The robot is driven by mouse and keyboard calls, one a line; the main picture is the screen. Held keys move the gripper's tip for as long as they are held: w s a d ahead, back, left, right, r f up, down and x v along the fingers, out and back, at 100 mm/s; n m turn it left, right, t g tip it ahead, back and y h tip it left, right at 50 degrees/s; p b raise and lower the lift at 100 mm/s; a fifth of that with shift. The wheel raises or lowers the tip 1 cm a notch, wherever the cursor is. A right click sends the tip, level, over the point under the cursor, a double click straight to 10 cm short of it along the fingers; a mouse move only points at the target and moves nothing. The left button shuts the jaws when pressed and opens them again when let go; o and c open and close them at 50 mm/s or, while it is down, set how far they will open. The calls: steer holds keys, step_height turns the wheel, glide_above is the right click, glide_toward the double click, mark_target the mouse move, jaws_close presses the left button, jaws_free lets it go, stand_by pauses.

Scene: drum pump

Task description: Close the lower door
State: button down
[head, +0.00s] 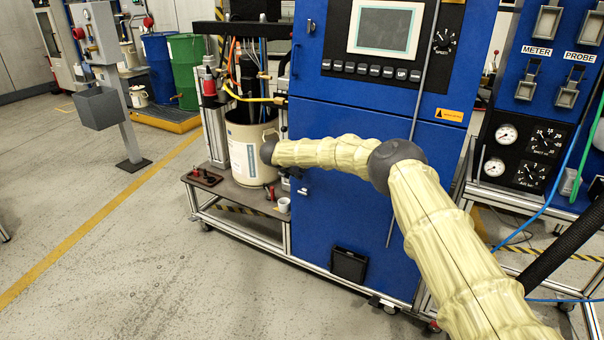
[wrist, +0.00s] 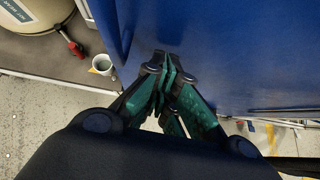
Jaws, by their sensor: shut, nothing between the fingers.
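The lower door (head: 345,215) is the blue panel on the lower half of the tall blue cabinet, in the middle of the head view. It looks roughly in line with the cabinet front, but I cannot tell whether it is fully closed. In the wrist view the blue surface (wrist: 225,50) fills the upper right. My gripper (wrist: 165,64) is shut and empty, with its fingertips at or very near this surface by its left edge; contact is unclear. In the head view my arm crosses in front of the door and the gripper is mostly hidden.
A bench (head: 226,190) left of the cabinet bears a cream drum (head: 246,155) and a small cup (head: 284,205), which also shows in the wrist view (wrist: 102,64). A gauge panel (head: 530,155) with hoses stands right. Open floor lies at front left.

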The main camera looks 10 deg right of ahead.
steer(key=s+a+r, duration=0.6)
steer(key=s+a, duration=0.2)
steer(key=s+a+f+n+t+y, duration=0.1)
steer(key=s+a+f+n, duration=0.1)
steer(key=s+f+n, duration=0.55)
steer(key=s+a+f+n+t+y, duration=0.1)
steer(key=s+a+f+n+t, duration=0.15)
steer(key=s+f+n, duration=0.45)
steer(key=s+d+f+n+g+y, duration=0.1)
steer(key=s+d+f+n+y, duration=0.1)
steer(key=s+f+n, duration=0.8)
steer(key=s+d+f+n+g+y, duration=0.1)
steer(key=s+d+f+n+g, duration=0.1)
steer(key=s+f+n, duration=0.75)
steer(key=s+d+r+n+g, duration=0.1)
steer(key=s+d+n+g, duration=0.2)
steer(key=s, duration=1)
steer(key=s+d+n+g+y, duration=0.15)
steer(key=s+d+n, duration=0.3)
steer(key=s, duration=0.85)
steer(key=s+d+r+n+g+h, duration=0.1)
steer(key=s+d+n+g, duration=0.3)
steer(key=s, duration=0.8)
step_height(320, 180, up, 14)
steer(key=m+t+p, duration=0.1)
steer(key=p, duration=1.3)
steer(key=shift+s+d+f, duration=0.25)
steer(key=shift+s+d, duration=0.05)
steer(key=shift+d, duration=0.05)
